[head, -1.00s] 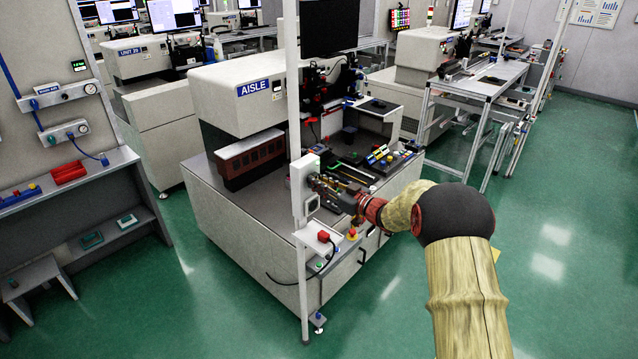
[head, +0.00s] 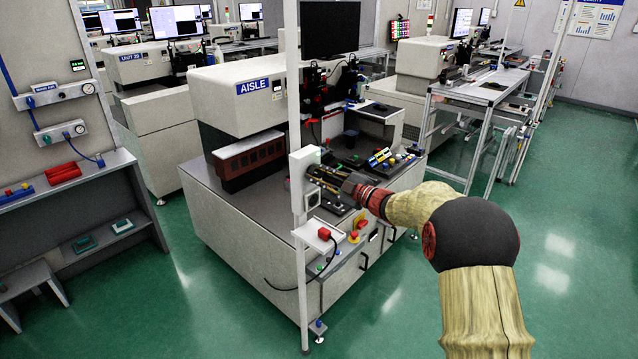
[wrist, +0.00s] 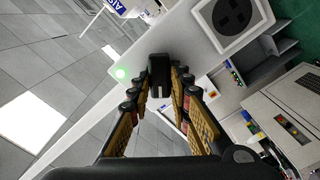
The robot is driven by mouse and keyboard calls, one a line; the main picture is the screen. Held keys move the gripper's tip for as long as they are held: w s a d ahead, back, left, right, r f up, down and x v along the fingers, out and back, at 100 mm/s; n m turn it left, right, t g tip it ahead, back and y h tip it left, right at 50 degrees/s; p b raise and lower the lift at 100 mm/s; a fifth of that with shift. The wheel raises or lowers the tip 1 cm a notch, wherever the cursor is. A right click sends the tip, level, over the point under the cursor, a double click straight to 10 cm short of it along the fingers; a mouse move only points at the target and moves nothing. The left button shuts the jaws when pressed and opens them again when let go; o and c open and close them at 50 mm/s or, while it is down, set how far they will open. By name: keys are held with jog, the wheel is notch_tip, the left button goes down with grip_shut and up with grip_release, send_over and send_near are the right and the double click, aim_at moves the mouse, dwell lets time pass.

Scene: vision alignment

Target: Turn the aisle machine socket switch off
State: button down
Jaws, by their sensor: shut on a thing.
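The AISLE machine (head: 235,110) is a white and grey unit in the middle of the head view. A white switch box (head: 299,172) is on the white post at its front corner. In the wrist view, the white switch plate (wrist: 190,45) carries a lit green lamp (wrist: 120,73), a black switch lever (wrist: 158,68) and a dark socket (wrist: 232,14). My gripper (wrist: 160,88) is at the plate with its fingertips on both sides of the lever, shut on it. In the head view my gripper (head: 322,178) reaches the box from the right and hides part of it.
A black cable hangs there. A wall bench (head: 75,185) stands at left. Green floor (head: 400,310) is open in front and at right.

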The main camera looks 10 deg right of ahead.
jog(key=n+b, duration=0.3)
jog(key=n, duration=0.1)
jog(key=n+b, duration=0.2)
jog(key=shift+f+b, duration=0.35)
jog(key=shift+r+n+b, duration=0.1)
jog(key=shift+n+b, duration=0.65)
jog(key=shift+n, duration=0.05)
jog(key=shift+a, duration=0.1)
jog(key=c, duration=1.6)
grip_release()
jog(key=shift+c, duration=0.2)
jog(key=shift+s, duration=0.1)
jog(key=v, duration=1.2)
